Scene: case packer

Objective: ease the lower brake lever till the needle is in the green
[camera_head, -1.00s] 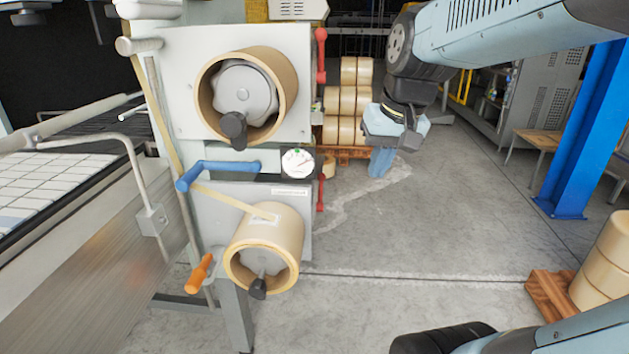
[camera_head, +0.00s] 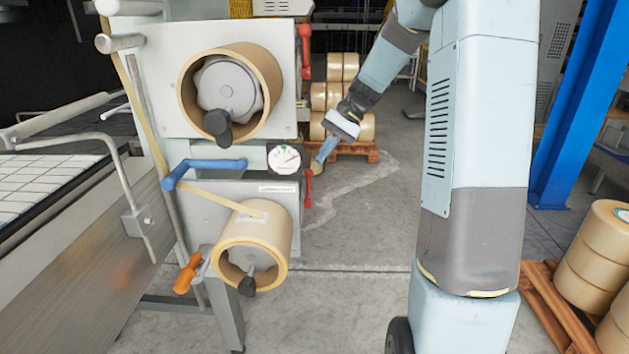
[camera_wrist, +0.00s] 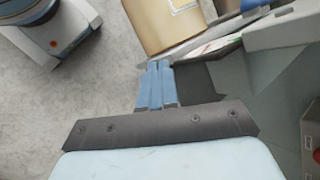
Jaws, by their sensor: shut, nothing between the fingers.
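The lower brake lever appears to be the red lever (camera_head: 308,188) at the right edge of the lower panel in the head view. The round white gauge (camera_head: 284,159) sits above that panel; its needle is too small to read against the coloured marks. My gripper (camera_head: 325,150) is right of the gauge and a little above the lower lever in the picture, apart from the lever as far as I can tell. Its blue fingers (camera_wrist: 155,85) are together and empty in the wrist view. A red piece (camera_wrist: 317,156) shows at that view's right edge; I cannot tell which lever it is.
An upper red lever (camera_head: 305,50) is beside the upper tape roll (camera_head: 262,95). The lower tape roll (camera_head: 262,232), blue bar (camera_head: 205,165) and orange handle (camera_head: 187,274) jut from the machine. A pallet of rolls (camera_head: 590,262) stands at right. Bare floor lies between.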

